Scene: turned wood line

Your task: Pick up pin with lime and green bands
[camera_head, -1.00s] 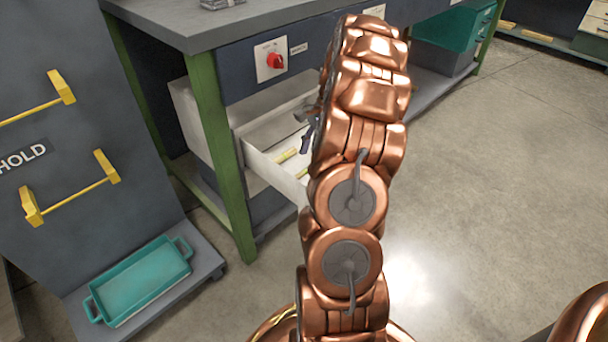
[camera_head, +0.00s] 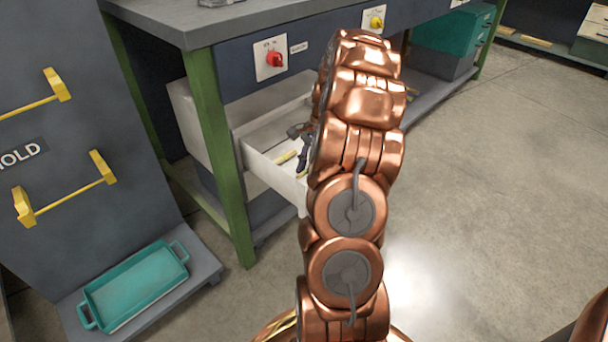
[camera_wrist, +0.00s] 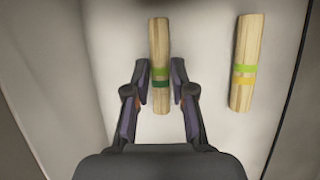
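The pin with lime and green bands (camera_wrist: 160,52) lies in the white drawer (camera_wrist: 209,25) in the wrist view. It is pale wood, its lime band above its green band. My gripper (camera_wrist: 160,90) is open, with one finger on each side of this pin around its bands. Gaps show between the fingers and the pin. A second pin (camera_wrist: 245,62) with lime and yellow bands lies to the right, apart from the gripper. In the head view my gripper (camera_head: 303,150) is inside the open drawer (camera_head: 272,175), partly hidden by my arm.
The drawer walls stand close around the gripper, under a workbench (camera_head: 225,25) with a green leg (camera_head: 219,160). A red knob (camera_head: 275,60) is on the bench front. A teal tray (camera_head: 135,288) sits at lower left. The floor at right is clear.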

